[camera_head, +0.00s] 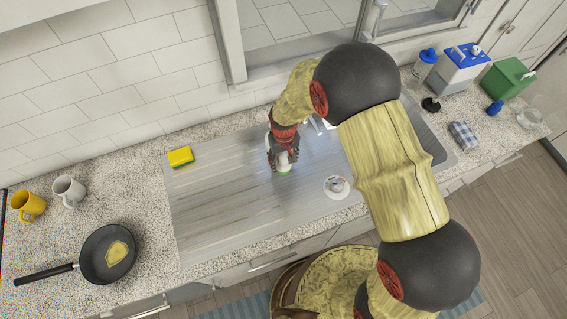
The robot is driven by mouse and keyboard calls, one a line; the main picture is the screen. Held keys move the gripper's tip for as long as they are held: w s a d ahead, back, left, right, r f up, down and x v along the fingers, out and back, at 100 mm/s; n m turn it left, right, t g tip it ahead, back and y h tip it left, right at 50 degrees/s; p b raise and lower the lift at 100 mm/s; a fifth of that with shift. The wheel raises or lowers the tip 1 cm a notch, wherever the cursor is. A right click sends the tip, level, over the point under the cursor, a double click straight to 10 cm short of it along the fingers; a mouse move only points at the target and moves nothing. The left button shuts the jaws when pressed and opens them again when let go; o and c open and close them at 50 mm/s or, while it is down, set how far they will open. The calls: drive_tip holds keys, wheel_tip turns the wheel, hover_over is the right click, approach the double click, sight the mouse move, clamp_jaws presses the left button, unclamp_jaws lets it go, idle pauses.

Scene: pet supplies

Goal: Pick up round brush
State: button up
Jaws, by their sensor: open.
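My gripper (284,160) points down over the metal drainboard, left of the picture's middle, with its jaws open. A small white item with a green edge (285,169) shows directly at the fingertips. It may be the round brush, but the gripper hides most of it. I cannot tell whether the fingers touch it. A small round white item with a dark patch (336,187) lies on the drainboard to the right of the gripper.
A yellow sponge (181,156) lies at the drainboard's left edge. Two mugs, one yellow (29,206) and one white (69,190), and a black pan (107,254) stand left. Bottles, a blue-white box (461,68) and a green box (507,79) stand right. My arm hides much of the sink.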

drive_tip(key=shift+c, duration=1.2)
drive_tip(key=c, duration=1)
drive_tip(key=shift+c, duration=0.2)
drive_tip(key=shift+r, duration=0.15)
drive_tip(key=shift+r, duration=0.65)
drive_tip(key=s+d+r+b, duration=0.1)
drive_tip(key=s+d+r, duration=0.5)
drive_tip(key=s+r, duration=0.5)
drive_tip(key=shift+s+r, duration=0.25)
drive_tip(key=shift+s, duration=0.6)
